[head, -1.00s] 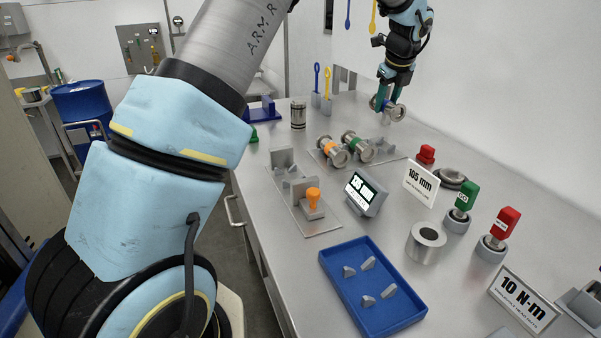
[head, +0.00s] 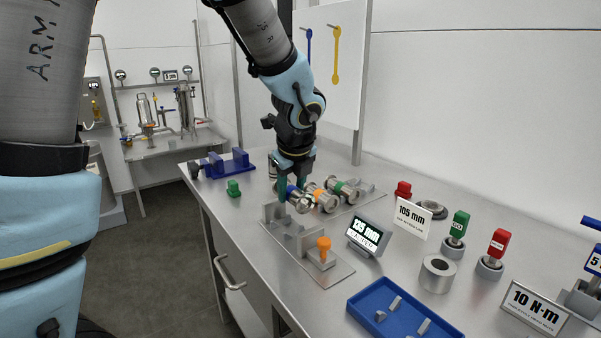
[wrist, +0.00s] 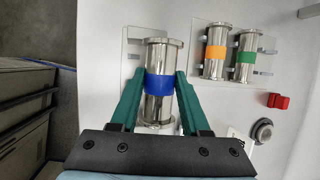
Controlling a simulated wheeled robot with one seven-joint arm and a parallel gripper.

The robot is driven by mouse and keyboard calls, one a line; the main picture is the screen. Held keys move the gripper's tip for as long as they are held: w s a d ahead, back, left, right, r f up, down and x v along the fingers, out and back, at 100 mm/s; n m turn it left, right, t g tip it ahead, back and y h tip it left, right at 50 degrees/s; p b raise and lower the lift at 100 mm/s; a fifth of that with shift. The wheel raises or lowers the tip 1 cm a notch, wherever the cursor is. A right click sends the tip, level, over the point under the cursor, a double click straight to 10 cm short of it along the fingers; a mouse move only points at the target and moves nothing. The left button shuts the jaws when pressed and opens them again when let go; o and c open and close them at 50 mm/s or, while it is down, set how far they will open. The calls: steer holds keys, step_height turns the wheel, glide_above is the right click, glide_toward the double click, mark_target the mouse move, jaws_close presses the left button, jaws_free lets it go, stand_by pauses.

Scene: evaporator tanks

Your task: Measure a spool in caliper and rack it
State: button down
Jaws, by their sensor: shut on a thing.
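My gripper (head: 296,188) is shut on the blue-banded metal spool (head: 300,203). The wrist view shows the blue band (wrist: 159,83) between both green fingers. The spool is over or close to the far end of the caliper plate (head: 328,277); I cannot tell whether it touches. The caliper has upright grey jaws (head: 275,212) and an orange knob (head: 324,244). Its display (head: 369,235) seems to read 135 mm. The orange-banded spool (wrist: 215,51) and green-banded spool (wrist: 246,54) lie side by side on the rack plate (head: 372,197). A sign (head: 412,217) reads 105 mm.
A blue tray (head: 372,312) with grey pieces is at the front. A grey ring (head: 437,273) and green (head: 460,225) and red (head: 499,243) handled tools stand to the right.

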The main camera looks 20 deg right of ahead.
steer(key=shift+s+a+f, duration=0.15)
steer(key=shift+s+a, duration=0.1)
steer(key=shift+a, duration=0.4)
steer(key=shift+f, duration=0.1)
steer(key=shift+f+b, duration=3.1)
steer(key=shift+f, duration=0.15)
steer(key=shift+c, duration=1.5)
jaws_free()
steer(key=shift+r, duration=0.1)
